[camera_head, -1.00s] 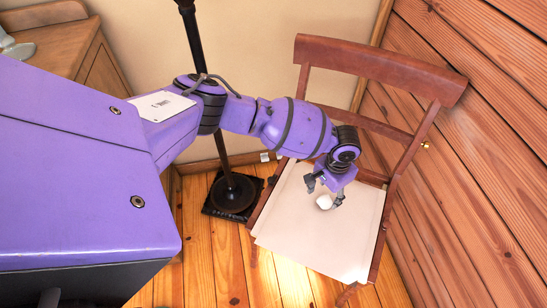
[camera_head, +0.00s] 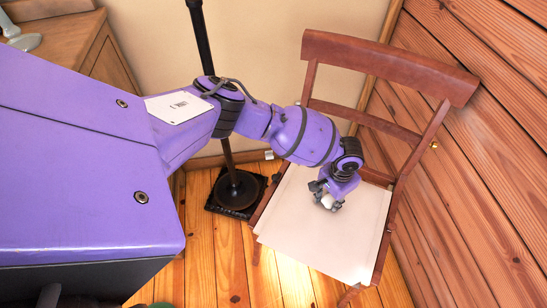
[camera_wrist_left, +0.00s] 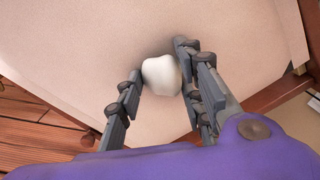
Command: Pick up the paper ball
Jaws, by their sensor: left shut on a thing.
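The paper ball (camera_head: 328,201) is small, white and rounded. It is at my left gripper (camera_head: 326,200), over the pale seat (camera_head: 310,240) of the wooden chair (camera_head: 390,70). In the left wrist view the paper ball (camera_wrist_left: 162,76) sits between the fingertips of my left gripper (camera_wrist_left: 162,78), which is shut on it. I cannot tell whether the ball still touches the seat. In the head view the fingers partly cover the ball. My right gripper is not in view.
A dark lamp pole (camera_head: 208,60) with a square black base (camera_head: 236,193) stands left of the chair. A wooden cabinet (camera_head: 65,45) is at the upper left. A plank wall (camera_head: 480,150) rises close on the right. Bare floor shows in front of the chair.

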